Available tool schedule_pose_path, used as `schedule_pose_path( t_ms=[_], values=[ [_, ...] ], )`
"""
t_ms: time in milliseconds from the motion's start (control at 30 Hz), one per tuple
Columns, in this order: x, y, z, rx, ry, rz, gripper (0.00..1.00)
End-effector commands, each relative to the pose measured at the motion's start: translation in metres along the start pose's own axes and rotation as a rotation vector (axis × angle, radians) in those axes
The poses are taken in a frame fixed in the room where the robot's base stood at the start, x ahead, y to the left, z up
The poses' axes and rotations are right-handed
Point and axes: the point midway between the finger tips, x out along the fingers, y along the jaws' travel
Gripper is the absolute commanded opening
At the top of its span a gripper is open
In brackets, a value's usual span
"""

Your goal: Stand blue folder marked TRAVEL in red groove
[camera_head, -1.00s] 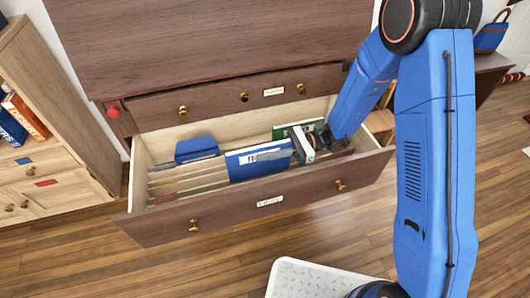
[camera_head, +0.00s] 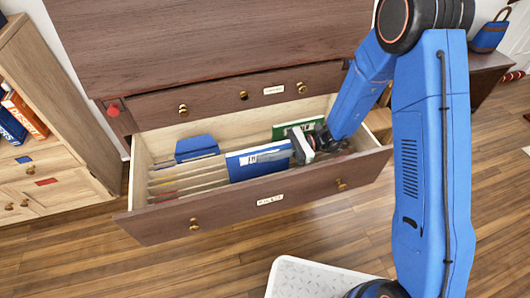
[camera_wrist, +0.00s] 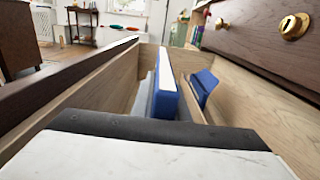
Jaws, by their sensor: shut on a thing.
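A blue folder (camera_head: 246,166) with a white label stands in the open drawer; only part of its lettering shows. My gripper (camera_head: 283,151) is down in the drawer, shut on the right part of this folder and covering part of the label. In the wrist view the folder (camera_wrist: 165,92) stands upright ahead of the gripper, its pale top edge showing. A second blue item (camera_head: 196,148) sits at the drawer's back left; it also shows in the wrist view (camera_wrist: 205,85).
The drawer (camera_head: 165,219) has pale dividers at left and a green folder (camera_head: 290,130) at back right. A wooden shelf (camera_head: 70,120) at left holds books and carries a red mark (camera_head: 46,182) and a blue mark (camera_head: 24,160). Floor in front is partly clear.

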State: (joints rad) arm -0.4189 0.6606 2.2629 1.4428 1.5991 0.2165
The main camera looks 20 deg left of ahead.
Motion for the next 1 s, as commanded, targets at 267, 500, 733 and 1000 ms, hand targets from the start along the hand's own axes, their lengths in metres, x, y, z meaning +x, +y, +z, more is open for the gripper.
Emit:
schedule_pose_path(
  t_ms=[267,500,733,1000],
  values=[
    [0.000,0.000,-0.006,0.000,0.000,0.000,0.00],
    [0.000,0.000,-0.007,-0.001,0.000,0.000,0.00],
    [0.000,0.000,-0.008,0.000,0.000,0.000,0.00],
    [0.000,0.000,-0.014,0.001,0.000,0.000,0.00]
  ],
)
